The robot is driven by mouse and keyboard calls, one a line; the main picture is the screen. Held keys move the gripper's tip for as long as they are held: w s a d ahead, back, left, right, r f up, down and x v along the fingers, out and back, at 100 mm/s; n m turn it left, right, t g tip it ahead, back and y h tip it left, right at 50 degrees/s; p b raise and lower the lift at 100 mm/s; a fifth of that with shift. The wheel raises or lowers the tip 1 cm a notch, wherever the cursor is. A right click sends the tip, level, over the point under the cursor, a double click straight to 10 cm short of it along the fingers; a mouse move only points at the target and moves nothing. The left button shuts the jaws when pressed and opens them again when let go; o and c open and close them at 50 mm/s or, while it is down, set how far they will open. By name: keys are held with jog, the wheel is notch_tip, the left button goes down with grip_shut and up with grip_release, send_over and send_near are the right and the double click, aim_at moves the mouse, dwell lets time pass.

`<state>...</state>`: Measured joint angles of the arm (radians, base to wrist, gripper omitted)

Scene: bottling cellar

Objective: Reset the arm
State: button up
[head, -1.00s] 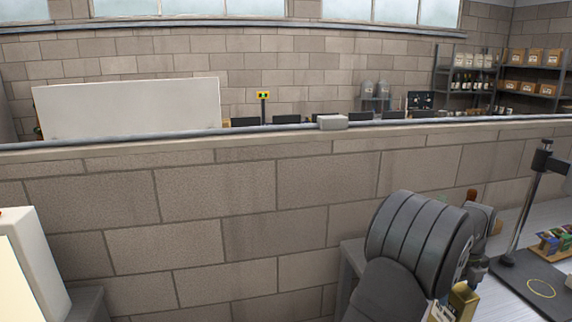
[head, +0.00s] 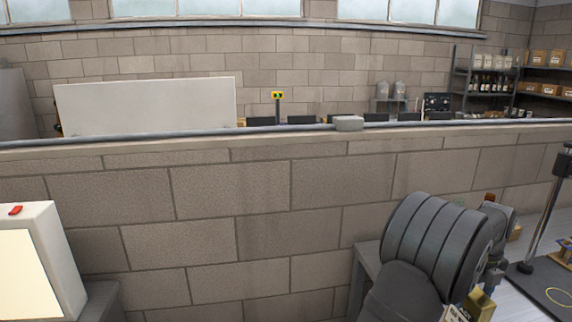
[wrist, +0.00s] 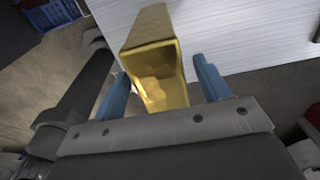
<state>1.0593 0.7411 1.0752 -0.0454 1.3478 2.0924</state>
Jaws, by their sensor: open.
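My gripper (wrist: 161,66) is open in the wrist view, with one blue finger on each side of a gold, open-ended box (wrist: 153,40). A gap shows between the box and the right finger; whether the left finger touches it I cannot tell. In the head view my arm is at the lower right, and its bulky grey links hide most of the gripper. A gold box (head: 481,304) shows beside the arm at the bottom edge there.
A block wall (head: 265,210) with a pipe along its top spans the head view. A white box-like unit with a red button (head: 40,255) stands at the lower left. A black stand (head: 548,225) rises at the right. A pale, ribbed surface (wrist: 235,30) lies beyond the fingers.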

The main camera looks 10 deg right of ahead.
jog(key=r, duration=0.8)
jog(key=shift+w+r, duration=0.25)
jog(key=shift+r, duration=0.1)
jog(key=f, duration=1.1)
jog(key=shift+s+f, duration=0.3)
jog(key=shift+s, duration=0.05)
notch_tip(320, 180, up, 4)
jog(key=shift+r, duration=0.1)
jog(key=s+r, duration=0.7)
jog(key=s, duration=0.4)
jog(key=w+a+n, duration=0.1)
jog(key=w+a, duration=0.3)
jog(key=w, duration=0.4)
jog(key=w+a+f+n, duration=0.1)
jog(key=w+a+n, duration=0.1)
jog(key=w+a, duration=0.35)
jog(key=w+a+n, duration=0.1)
jog(key=w+a, duration=0.2)
jog(key=w, duration=0.6)
jog(key=w+a+n, duration=0.2)
jog(key=w+a, duration=0.6)
jog(key=a, duration=0.2)
jog(key=w+a+f+n, duration=0.1)
jog(key=w+a+n, duration=0.1)
jog(key=w+a, duration=0.6)
jog(key=shift+a+f, duration=0.25)
jog(key=shift+a, duration=1.35)
jog(key=shift+o, duration=0.2)
